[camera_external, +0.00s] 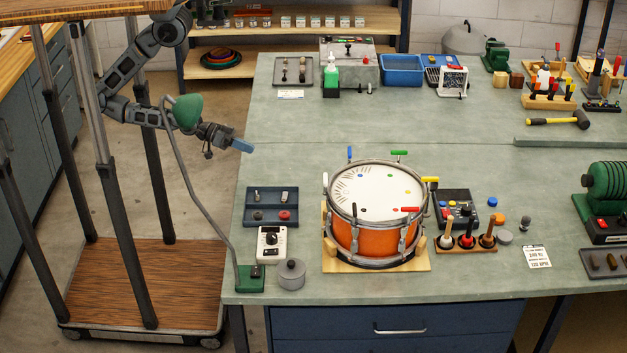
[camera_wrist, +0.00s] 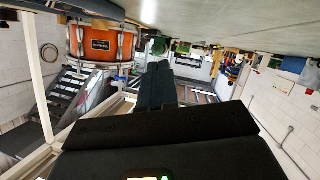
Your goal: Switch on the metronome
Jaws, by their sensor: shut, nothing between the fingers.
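A white box with a black dial (camera_external: 271,241), which looks like the metronome, stands near the bench's front left corner. Its switch and its on or off state are too small to tell. My gripper (camera_external: 244,146) is shut and empty, with blue fingers, over the bench's left edge. It is well behind the white box and apart from it. In the wrist view the fingers (camera_wrist: 160,83) lie together in the middle, and the white box cannot be made out.
A green lamp (camera_external: 187,111) on a curved stem rises close to my arm. Bench space behind the drum is clear.

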